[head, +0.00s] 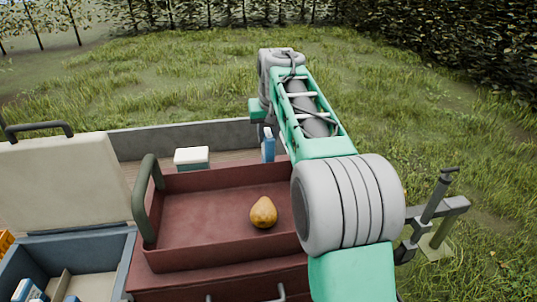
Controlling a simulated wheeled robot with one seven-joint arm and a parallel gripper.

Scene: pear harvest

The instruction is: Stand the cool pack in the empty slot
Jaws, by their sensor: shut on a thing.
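A blue and white upright pack, seemingly the cool pack (268,150), shows behind the back edge of the red tray. My gripper (266,131) is just above it at the far end of my arm and is shut on it. The fingers are small and partly hidden by the arm. The open blue cool box (85,252) stands at the lower left, with a pale divider (58,284) inside. Blue and white packs (22,291) stand in it. Its lower part is cut off by the picture edge, so I cannot tell which slot is empty.
A red tray (185,213) with a green handle holds a yellow pear (263,213). A small white and teal box (191,158) stands behind it on the wooden bed. The cool box's raised cream lid (62,182) stands at left. A grey side board (180,137) edges the bed.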

